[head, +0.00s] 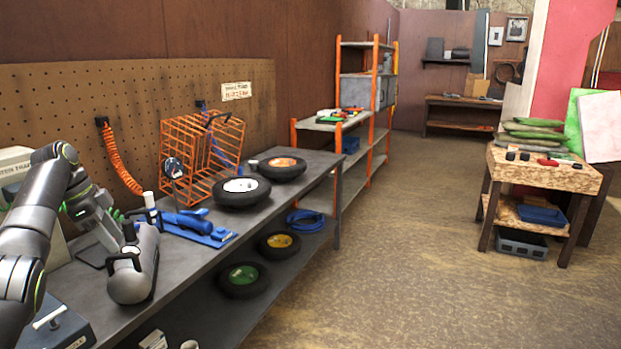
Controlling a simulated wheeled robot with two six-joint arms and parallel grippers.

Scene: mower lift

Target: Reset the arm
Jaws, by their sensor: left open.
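My left arm comes in from the left edge, bends at an elbow and reaches down over the grey workbench (195,262). My left gripper (138,232) is open at the near left part of the bench. A rounded grey body (135,280) shows right at the gripper; I cannot tell whether they touch. I see nothing clearly held between the fingers. My right arm and right gripper are not in view.
Blue tools (195,223), an orange wire basket (190,150) and black wheels (241,191) stand along the bench. A pegboard (100,90) with an orange coiled hose (118,160) is behind. Orange-post shelves (375,100) stand beyond. A wooden table (545,172) is at right. Open floor (400,260) lies between.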

